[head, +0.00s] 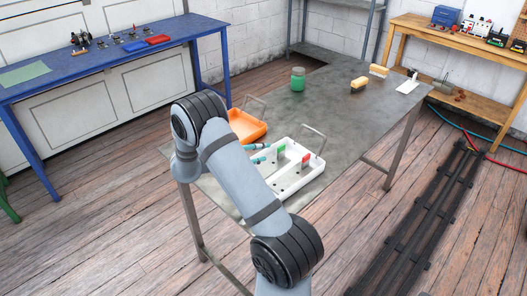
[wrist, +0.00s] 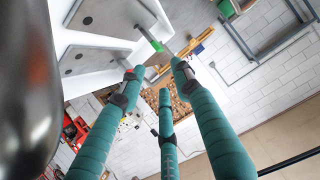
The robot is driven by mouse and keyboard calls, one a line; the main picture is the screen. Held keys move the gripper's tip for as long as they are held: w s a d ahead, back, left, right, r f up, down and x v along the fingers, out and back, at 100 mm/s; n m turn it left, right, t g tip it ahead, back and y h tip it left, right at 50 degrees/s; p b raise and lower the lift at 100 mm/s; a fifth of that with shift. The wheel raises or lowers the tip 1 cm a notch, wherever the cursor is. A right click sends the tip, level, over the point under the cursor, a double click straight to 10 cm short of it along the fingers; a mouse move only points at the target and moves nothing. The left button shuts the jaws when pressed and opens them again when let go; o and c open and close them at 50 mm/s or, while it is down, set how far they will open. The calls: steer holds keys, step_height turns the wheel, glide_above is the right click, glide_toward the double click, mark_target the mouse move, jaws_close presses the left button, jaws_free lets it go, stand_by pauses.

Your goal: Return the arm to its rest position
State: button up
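In the head view my arm (head: 243,180) is bent, rising from the bottom middle to a high joint (head: 200,108) beside the front of the grey metal table.
The white tray (head: 316,167) and orange bin (head: 256,128) sit close to my arm on the grey table (head: 340,105). A green jar (head: 298,80) and tan-topped blocks (head: 379,71) stand farther back. Blue (head: 100,65) and wooden (head: 430,30) benches flank it. Dark floor rails (head: 440,205) lie right.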

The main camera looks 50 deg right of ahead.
mark_target(281, 147)
steer(key=shift+d, duration=0.1)
steer(key=p+x, duration=0.1)
steer(key=x, duration=1)
steer(key=shift+p, duration=0.4)
steer(key=shift+d+f+b, duration=0.2)
steer(key=shift+f+b, duration=0.05)
steer(key=shift+f, duration=0.2)
steer(key=shift+d+f+b, duration=0.2)
steer(key=shift+f+b, duration=0.05)
steer(key=shift+f, duration=0.2)
steer(key=shift+r+p, duration=0.35)
steer(key=shift+r, duration=0.15)
